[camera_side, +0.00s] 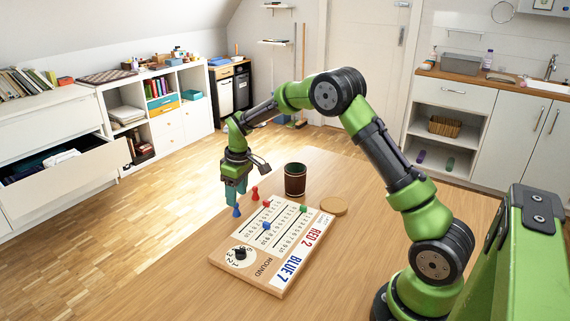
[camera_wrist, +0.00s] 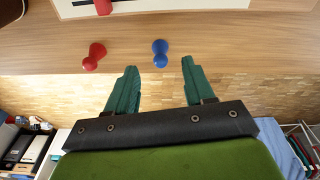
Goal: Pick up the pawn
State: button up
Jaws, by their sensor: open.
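Several pawns are in view, and the frames do not show which one the task means. A blue pawn (camera_side: 236,212) stands on the table's edge area, just below my gripper (camera_side: 236,200). In the wrist view the same blue pawn (camera_wrist: 160,53) shows just beyond the fingertips, in line with the gap between them. A red pawn (camera_side: 255,194) stands to its right; in the wrist view this red pawn (camera_wrist: 94,56) is left of the fingers. My gripper (camera_wrist: 159,66) is open and empty, fingers pointing down. Whether the fingers touch the blue pawn cannot be told.
A wooden score board (camera_side: 217,258) lies on the table, with a red, a blue and a green piece on it. A dark cup (camera_side: 295,180) and a round wooden disc (camera_side: 334,206) stand behind it. The table's edge is close to the gripper.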

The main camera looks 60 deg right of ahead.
aim_at(236, 209)
jog(key=shift+w+a+f, duration=0.1)
jog(key=shift+w+f, duration=0.1)
jog(key=shift+f, duration=1.15)
jog(key=shift+w+f, duration=0.2)
jog(key=shift+f, duration=1.1)
grip_shut()
